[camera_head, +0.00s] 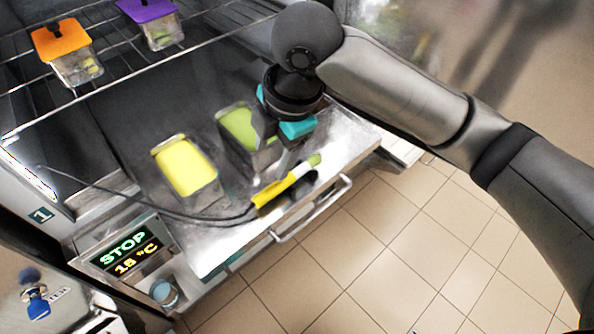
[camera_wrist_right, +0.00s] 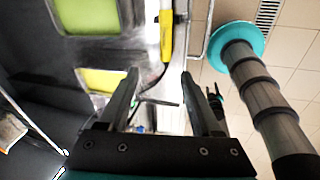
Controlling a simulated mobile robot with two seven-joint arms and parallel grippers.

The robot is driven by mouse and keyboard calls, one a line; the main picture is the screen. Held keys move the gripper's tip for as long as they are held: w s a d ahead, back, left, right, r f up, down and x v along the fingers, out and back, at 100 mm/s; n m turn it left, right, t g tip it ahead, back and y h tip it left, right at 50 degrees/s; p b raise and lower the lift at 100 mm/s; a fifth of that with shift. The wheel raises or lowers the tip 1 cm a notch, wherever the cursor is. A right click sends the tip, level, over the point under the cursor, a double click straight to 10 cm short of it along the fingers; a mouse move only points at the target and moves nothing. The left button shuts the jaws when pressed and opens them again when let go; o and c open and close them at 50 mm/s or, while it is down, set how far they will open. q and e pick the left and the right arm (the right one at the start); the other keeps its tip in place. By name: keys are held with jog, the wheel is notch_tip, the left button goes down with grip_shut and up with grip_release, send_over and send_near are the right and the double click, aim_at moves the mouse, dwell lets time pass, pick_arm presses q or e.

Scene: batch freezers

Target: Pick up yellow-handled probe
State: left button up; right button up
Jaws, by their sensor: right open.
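The yellow-handled probe (camera_head: 286,187) lies near the front edge of the metal drawer or tray (camera_head: 232,236) in the head view. Its handle has a green end at the upper right, and a dark cable runs from it to the left. My right gripper (camera_head: 284,163) is above the tray, just behind the handle, pointing down with its fingers partly hidden. In the right wrist view the fingers (camera_wrist_right: 160,76) are apart with nothing held. The yellow handle (camera_wrist_right: 166,32) shows beyond the fingertips, roughly in line with the gap.
A yellow-lidded container (camera_head: 186,166) and a green-lidded one (camera_head: 238,128) stand on the tray, the green one close to my gripper. Orange-lidded (camera_head: 60,38) and purple-lidded (camera_head: 146,10) containers sit on the wire rack above. A handle bar (camera_head: 312,208) runs along the front. A display (camera_head: 128,254) reads STOP.

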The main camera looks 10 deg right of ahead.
jog(key=w+d+r+n+h, duration=0.1)
jog(key=d+r, duration=0.1)
send_over(279, 184)
jog(key=f, duration=0.6)
jog(key=f+b, duration=0.1)
jog(key=f, duration=0.2)
jog(key=shift+s+d+f, duration=0.2)
jog(key=shift+s+f, duration=0.15)
jog(key=shift+w+a+f, duration=0.1)
jog(key=shift+w+f, duration=0.05)
jog(key=shift+f, duration=1.2)
jog(key=shift+w+a+f, duration=0.1)
jog(key=shift+f, duration=1.2)
jog(key=shift+c, duration=0.2)
grip_shut()
